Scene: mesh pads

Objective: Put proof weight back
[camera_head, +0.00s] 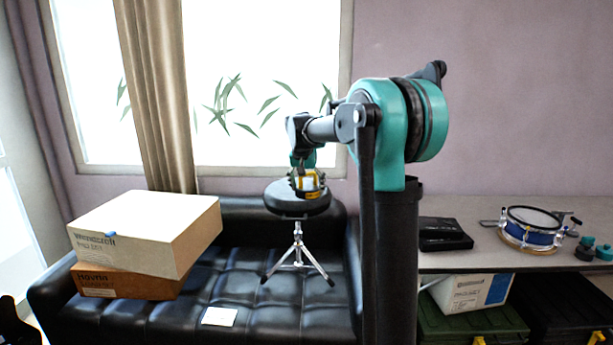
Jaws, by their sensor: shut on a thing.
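My gripper (307,184) is at the end of my teal and black arm, over the round black seat of a stool (284,205). It is shut on a small pale thing with yellow around it (309,183). The held thing is too small and too covered by the fingers to tell whether it is the proof weight. I cannot tell whether it touches the seat or is just above it. Small dark and teal round pieces (585,251) stand at the right end of the grey table; I cannot tell whether they are weights.
Two stacked cardboard boxes (150,225) are at the left. The grey table (495,262) holds a black case (444,234) and a blue drum (530,229). Boxes and crates fill the space below it.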

